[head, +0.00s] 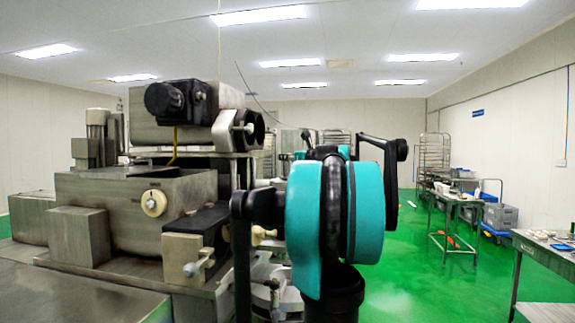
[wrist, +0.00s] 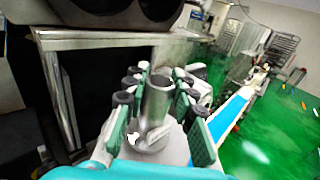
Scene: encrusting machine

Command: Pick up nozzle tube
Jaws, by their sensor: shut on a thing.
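The nozzle tube (wrist: 157,98) is a grey metal pipe with an open round top. It stands roughly upright in the middle of the wrist view, between the fingers of my gripper (wrist: 160,80). The teal, black-jointed fingers are shut on it from its left and right sides. Its lower end sits at a round metal part, and I cannot tell whether they touch. In the head view my own teal and black arm stands in front and hides the gripper and tube.
The steel encrusting machine (head: 135,205) fills the left of the head view. A blue conveyor belt (wrist: 229,118) runs beside the gripper in the wrist view. A steel table (head: 545,250) stands at the right edge. Green floor (head: 425,270) lies open between.

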